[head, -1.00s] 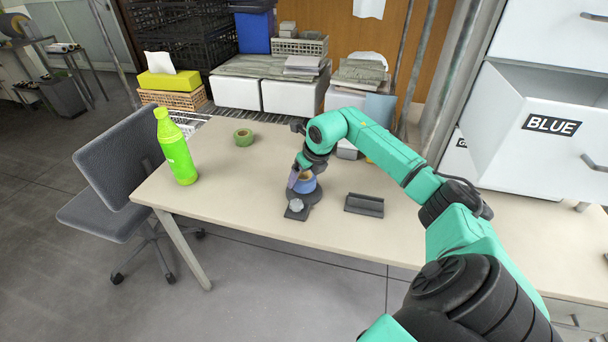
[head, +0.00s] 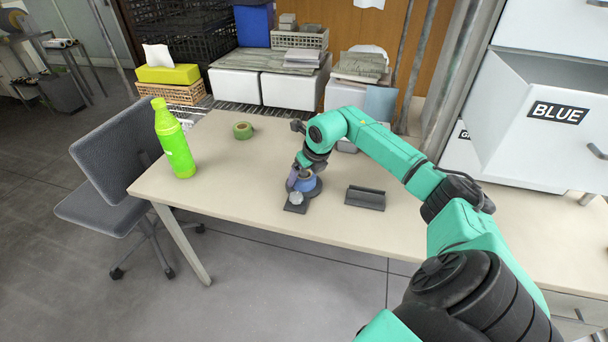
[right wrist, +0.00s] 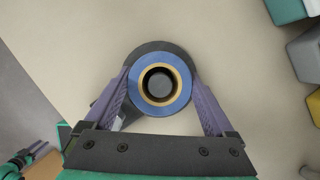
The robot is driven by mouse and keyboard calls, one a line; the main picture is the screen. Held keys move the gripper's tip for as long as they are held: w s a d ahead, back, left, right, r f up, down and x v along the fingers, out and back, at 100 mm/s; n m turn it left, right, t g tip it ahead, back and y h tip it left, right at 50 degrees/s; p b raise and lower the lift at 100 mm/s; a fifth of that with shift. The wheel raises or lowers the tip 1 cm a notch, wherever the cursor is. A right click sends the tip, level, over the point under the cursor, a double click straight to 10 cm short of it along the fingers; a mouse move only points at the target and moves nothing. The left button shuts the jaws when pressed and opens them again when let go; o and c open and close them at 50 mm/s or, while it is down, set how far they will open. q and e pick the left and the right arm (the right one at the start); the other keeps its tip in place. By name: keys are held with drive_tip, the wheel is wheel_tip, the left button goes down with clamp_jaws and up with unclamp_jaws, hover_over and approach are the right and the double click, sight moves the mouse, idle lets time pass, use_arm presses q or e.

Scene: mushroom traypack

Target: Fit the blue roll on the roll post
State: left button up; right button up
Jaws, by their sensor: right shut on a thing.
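The blue roll (right wrist: 161,84) has a tan core and shows from above in the right wrist view. The dark roll post (right wrist: 160,85) shows inside its core, and the round dark base (head: 318,189) shows around and below the roll. In the head view the roll (head: 307,184) is low over the base; whether it rests fully on it is hard to tell. My right gripper (right wrist: 161,92) is shut on the roll, a purple finger on each side. Small teal and dark parts at the lower left of the wrist view may be my left gripper (right wrist: 28,155); its jaws are unclear.
A small dark plate with a silver knob (head: 296,198) lies in front of the post base. A dark grey holder (head: 365,198) stands to the right. A green tape roll (head: 243,131) and a green bottle (head: 174,140) stand on the left of the table (head: 235,195).

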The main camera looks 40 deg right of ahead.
drive_tip(key=o, duration=1.1)
drive_tip(key=v, duration=1.4)
drive_tip(key=shift+r+b, duration=0.2)
drive_tip(key=shift+b, duration=0.1)
